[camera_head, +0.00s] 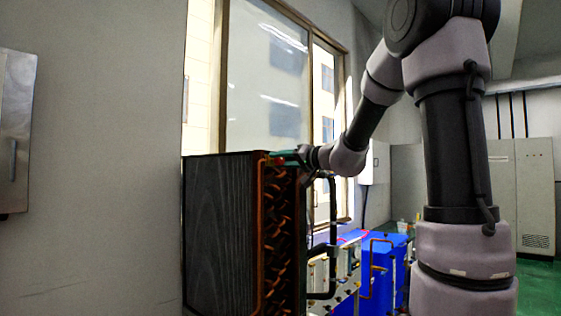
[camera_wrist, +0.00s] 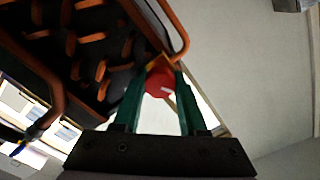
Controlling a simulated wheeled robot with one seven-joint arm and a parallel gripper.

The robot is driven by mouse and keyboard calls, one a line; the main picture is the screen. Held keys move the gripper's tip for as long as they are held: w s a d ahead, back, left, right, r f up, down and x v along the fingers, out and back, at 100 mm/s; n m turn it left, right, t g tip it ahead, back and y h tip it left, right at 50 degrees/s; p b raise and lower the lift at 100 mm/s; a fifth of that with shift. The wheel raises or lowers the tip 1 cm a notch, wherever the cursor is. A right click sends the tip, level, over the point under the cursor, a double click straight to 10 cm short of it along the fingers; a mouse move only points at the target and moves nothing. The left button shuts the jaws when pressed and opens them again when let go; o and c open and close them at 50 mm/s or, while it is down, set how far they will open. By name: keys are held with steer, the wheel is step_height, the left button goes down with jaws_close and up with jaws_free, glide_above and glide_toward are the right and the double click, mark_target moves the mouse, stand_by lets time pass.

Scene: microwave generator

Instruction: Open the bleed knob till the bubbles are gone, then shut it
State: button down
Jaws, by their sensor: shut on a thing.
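The bleed knob (camera_wrist: 158,82) shows in the wrist view as a red round part between the two green fingers. My gripper (camera_wrist: 160,78) is shut on it, one finger on each side. In the head view my gripper (camera_head: 284,155) is at the top right edge of the finned radiator block (camera_head: 218,230), and the knob is hidden there. A small yellow part (camera_wrist: 155,63) sits just beyond the knob. No bubbles can be made out in either view.
Copper pipe bends (camera_head: 276,230) run down the block's right side, and a copper pipe (camera_wrist: 176,25) curves close beside the fingers. Dark pipes (camera_head: 332,240) and blue units (camera_head: 378,265) stand to the right. A window (camera_head: 270,80) is behind. A wall cabinet (camera_head: 15,130) hangs at left.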

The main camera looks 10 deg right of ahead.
steer(key=m, duration=1.2)
steer(key=shift+f, duration=0.1)
steer(key=m, duration=0.5)
steer(key=shift+m, duration=0.4)
steer(key=m, duration=0.6)
steer(key=shift+f, duration=0.15)
steer(key=shift+c, duration=2.3)
jaws_free()
